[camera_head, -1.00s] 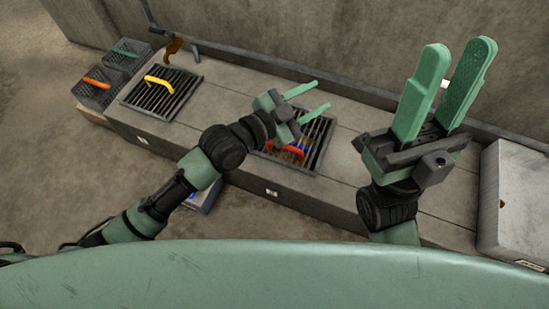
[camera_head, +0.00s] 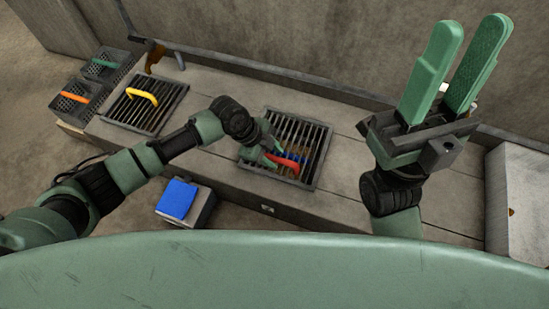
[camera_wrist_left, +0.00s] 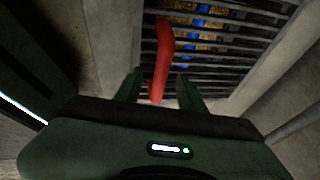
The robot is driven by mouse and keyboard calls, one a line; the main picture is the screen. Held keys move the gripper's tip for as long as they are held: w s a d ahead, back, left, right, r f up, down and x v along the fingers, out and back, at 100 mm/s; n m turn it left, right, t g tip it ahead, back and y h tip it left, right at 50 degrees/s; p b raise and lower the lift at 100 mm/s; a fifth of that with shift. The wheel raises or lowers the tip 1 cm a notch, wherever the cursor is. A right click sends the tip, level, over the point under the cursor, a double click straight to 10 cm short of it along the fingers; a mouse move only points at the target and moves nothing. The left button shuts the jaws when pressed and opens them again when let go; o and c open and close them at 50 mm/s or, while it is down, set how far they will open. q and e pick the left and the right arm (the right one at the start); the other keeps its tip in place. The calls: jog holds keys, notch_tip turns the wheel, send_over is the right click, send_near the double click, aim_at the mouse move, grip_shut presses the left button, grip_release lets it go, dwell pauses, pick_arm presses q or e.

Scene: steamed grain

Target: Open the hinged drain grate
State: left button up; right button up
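A dark slatted drain grate with a red handle (camera_head: 290,165) lies flat in the stone counter, its frame (camera_head: 321,152) level with the top. Brown grain-like material and blue pieces show below the bars. My left gripper (camera_head: 270,147) is low at the left side of this handle. In the left wrist view, the red handle (camera_wrist_left: 162,62) stands between the two open fingers (camera_wrist_left: 158,90), with gaps beside it. A second flat grate (camera_head: 140,110) has a yellow handle (camera_head: 142,92). My right gripper (camera_head: 453,70) is open and empty, raised at the right.
Two dark baskets, one with a green handle (camera_head: 104,63) and one with an orange handle (camera_head: 75,97), stand at the far left. A blue-topped box (camera_head: 177,198) is below the counter front. A grey box (camera_head: 517,195) is at the right. A wall runs behind.

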pick_arm(q)
jog(key=shift+d+f, duration=0.2)
jog(key=shift+f, duration=0.25)
grip_shut()
dwell(1.1)
